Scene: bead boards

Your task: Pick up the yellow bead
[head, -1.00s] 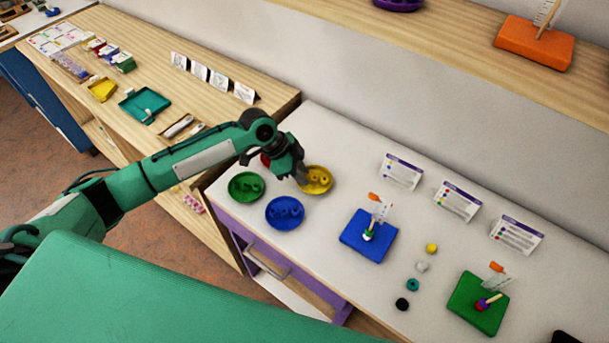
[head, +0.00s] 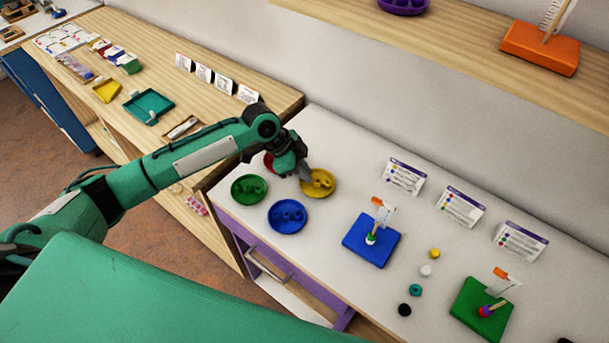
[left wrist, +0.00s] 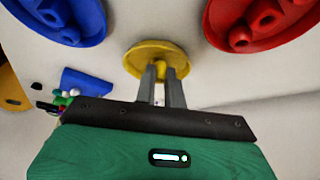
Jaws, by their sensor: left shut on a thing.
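The yellow dish (head: 323,193) holds several yellow beads (head: 322,182) and stands on the white table. My left gripper (head: 307,177) reaches down to this dish from the left. In the left wrist view its two fingers (left wrist: 161,70) are close together over the yellow dish (left wrist: 135,58), shut on a yellow bead (left wrist: 160,72). The fingers hide much of this bead, and I cannot tell whether it is clear of the dish. Another yellow bead (head: 435,253) lies loose on the table at the right. My right gripper is not in view.
A green dish (head: 238,196), a blue dish (head: 276,224) and a partly hidden red dish (head: 269,162) stand close by. A blue board (head: 358,247) and a green board (head: 468,312) carry upright pegs. White, teal and black beads lie between them. Cards stand behind.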

